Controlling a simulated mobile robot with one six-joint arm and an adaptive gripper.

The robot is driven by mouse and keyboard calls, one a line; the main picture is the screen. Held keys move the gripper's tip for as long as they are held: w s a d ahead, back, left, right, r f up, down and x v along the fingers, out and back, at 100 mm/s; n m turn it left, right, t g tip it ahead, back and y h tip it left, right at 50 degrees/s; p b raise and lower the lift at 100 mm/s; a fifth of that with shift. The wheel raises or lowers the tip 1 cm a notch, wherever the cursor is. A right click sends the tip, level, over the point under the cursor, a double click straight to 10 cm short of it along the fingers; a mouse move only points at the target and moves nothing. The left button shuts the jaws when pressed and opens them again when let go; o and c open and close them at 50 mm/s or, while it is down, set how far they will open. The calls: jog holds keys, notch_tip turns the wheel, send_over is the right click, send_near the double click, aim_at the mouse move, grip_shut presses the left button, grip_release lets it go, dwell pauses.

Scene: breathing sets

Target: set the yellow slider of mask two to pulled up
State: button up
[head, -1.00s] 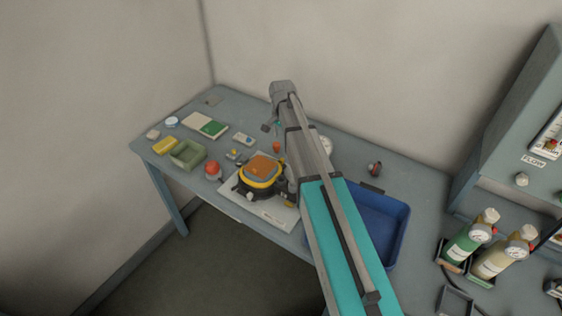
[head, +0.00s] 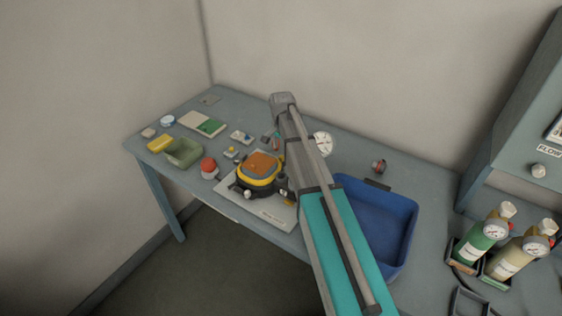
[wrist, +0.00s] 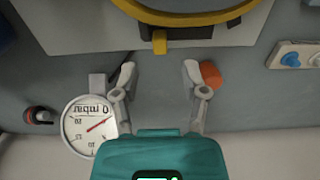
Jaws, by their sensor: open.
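A round mask unit with a yellow rim and an orange top (head: 262,166) sits on a white board (head: 272,211). Its yellow rim (wrist: 185,17) crosses the top of the wrist view. A small yellow slider (wrist: 159,42) hangs at the rim's edge there. No label shows whether this is mask two. My gripper (wrist: 159,75) is open and empty, its fingertips either side of and just below the slider in the picture, apart from it. In the head view my arm hides most of the gripper.
A dial gauge (wrist: 88,125) lies near the left finger and an orange piece (wrist: 211,75) beside the right one. Gas bottles (head: 482,240) stand at right.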

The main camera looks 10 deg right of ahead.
aim_at(281, 156)
jog(key=shift+f+b, duration=2.35)
jog(key=shift+f, duration=0.3)
grip_shut()
